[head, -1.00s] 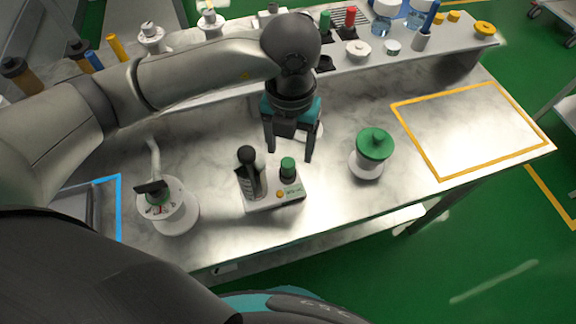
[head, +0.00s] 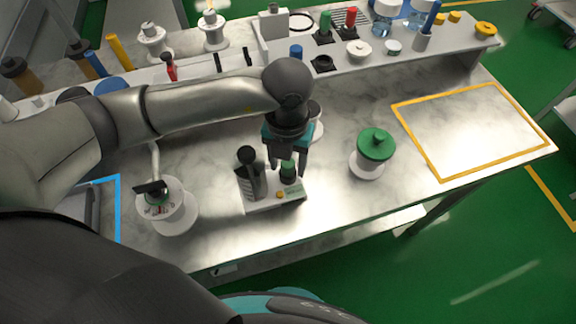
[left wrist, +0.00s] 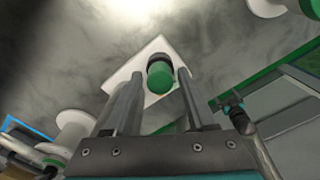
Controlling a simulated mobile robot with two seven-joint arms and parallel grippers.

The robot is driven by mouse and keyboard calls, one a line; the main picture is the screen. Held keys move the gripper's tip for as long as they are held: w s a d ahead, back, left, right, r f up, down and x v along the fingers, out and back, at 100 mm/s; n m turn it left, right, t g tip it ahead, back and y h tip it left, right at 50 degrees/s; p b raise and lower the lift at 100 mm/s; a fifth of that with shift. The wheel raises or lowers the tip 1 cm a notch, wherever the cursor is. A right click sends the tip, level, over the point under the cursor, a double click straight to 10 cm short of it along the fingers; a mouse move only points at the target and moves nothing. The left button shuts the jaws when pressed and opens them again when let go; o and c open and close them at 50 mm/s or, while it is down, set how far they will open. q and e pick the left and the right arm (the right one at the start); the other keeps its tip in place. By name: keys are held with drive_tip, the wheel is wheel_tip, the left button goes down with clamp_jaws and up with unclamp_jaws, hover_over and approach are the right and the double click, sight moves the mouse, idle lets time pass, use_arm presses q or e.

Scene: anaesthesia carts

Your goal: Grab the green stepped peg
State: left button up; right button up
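A green peg (head: 288,171) with a dark collar stands upright in a white block (head: 275,203) on the marble bench. In the left wrist view the peg (left wrist: 160,78) shows between the two fingers, with the white block (left wrist: 124,78) behind it. My left gripper (head: 288,174) is open, its fingers pointing down on either side of the peg. I cannot tell whether they touch it. A second green peg (head: 325,24) stands in a dark holder on the raised back shelf.
A dark-knobbed grey tool (head: 249,175) stands close left of the peg on the block. A green-lidded white jar (head: 373,150) stands to the right, and a white gauge device (head: 170,207) to the left. The yellow-outlined area (head: 475,130) is empty.

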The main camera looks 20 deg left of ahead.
use_arm(q)
clamp_jaws()
drive_tip(key=shift+r, duration=0.15)
idle(0.4)
